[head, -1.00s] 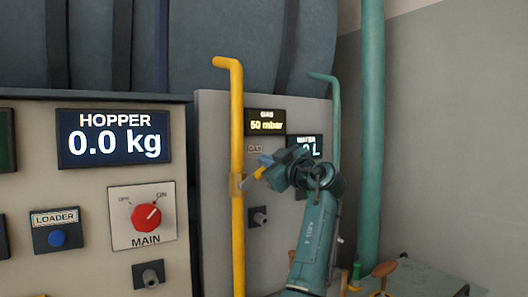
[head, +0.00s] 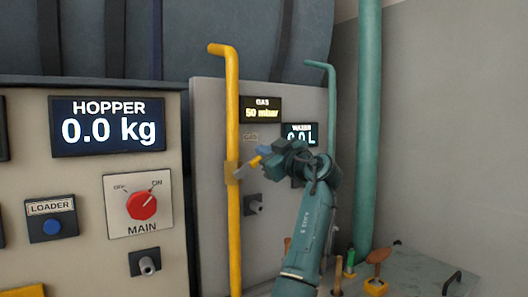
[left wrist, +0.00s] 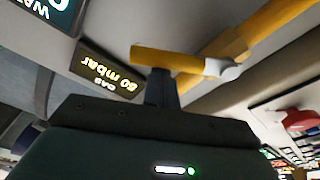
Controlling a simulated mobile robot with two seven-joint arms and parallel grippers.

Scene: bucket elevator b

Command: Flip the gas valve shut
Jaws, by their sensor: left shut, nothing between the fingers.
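The yellow gas pipe (head: 233,112) runs upright in front of the grey panel in the head view. The gas valve's body (head: 231,173) sits on it, and a lever with a grey stem and yellow grip (head: 255,161) points up and right from it, across the pipe. My left gripper (head: 267,156) is shut and empty at the grip's outer end. In the left wrist view the grip (left wrist: 170,60) lies just beyond my narrow shut fingers (left wrist: 160,85); I cannot tell whether they touch. The gas display (head: 260,109) reads 50 mbar. My right gripper is out of view.
A green pipe (head: 333,100) and the water display (head: 301,134) stand right of the gas pipe. The hopper panel (head: 91,165) with a red MAIN knob (head: 141,206) is at left. A grey bench (head: 415,270) with wooden-handled tools is at lower right.

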